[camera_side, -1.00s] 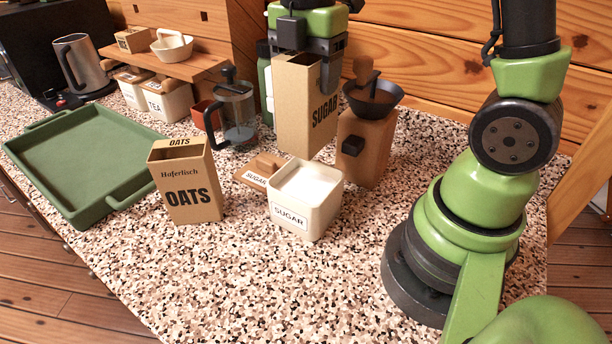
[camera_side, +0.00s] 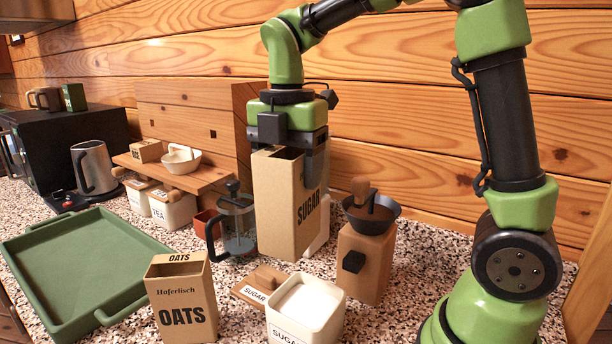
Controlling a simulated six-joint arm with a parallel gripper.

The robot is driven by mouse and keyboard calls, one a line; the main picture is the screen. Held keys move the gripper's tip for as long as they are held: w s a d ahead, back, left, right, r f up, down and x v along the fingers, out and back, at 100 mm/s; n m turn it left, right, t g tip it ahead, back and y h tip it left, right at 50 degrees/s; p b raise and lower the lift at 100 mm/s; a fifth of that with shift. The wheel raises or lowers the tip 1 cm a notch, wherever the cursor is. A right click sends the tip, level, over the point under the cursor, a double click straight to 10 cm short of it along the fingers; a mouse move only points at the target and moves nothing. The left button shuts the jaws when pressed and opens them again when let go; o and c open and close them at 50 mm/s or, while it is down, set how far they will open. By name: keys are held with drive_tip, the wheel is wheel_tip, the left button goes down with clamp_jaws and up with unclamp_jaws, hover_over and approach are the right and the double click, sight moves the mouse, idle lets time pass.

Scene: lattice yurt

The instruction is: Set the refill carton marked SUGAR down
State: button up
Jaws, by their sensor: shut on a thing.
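My gripper (camera_side: 292,150) is shut on the top of the brown refill carton marked SUGAR (camera_side: 282,205). The carton hangs upright, its top open, and its base looks clear of the counter. It is behind the white SUGAR canister (camera_side: 305,318), between the French press and the grinder. The canister is open and full of white sugar. Its wooden lid, with a SUGAR label (camera_side: 256,292), lies on the counter to its left. The fingertips are partly hidden by the carton.
An open OATS carton (camera_side: 183,310) stands left of the canister, near the green tray (camera_side: 70,262). The French press (camera_side: 238,228) is close to the held carton's left, the wooden grinder (camera_side: 362,262) to its right. Speckled counter shows between the grinder and my base.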

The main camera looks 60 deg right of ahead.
drive_tip(key=s+a+n, duration=0.1)
drive_tip(key=a+n, duration=0.6)
drive_tip(key=a, duration=1)
wheel_tip(320, 180, down, 10)
drive_tip(key=shift+s, duration=0.15)
drive_tip(key=shift+d, duration=0.1)
wheel_tip(320, 180, down, 8)
drive_tip(key=shift+f, duration=0.3)
idle(0.4)
drive_tip(key=o, duration=1.2)
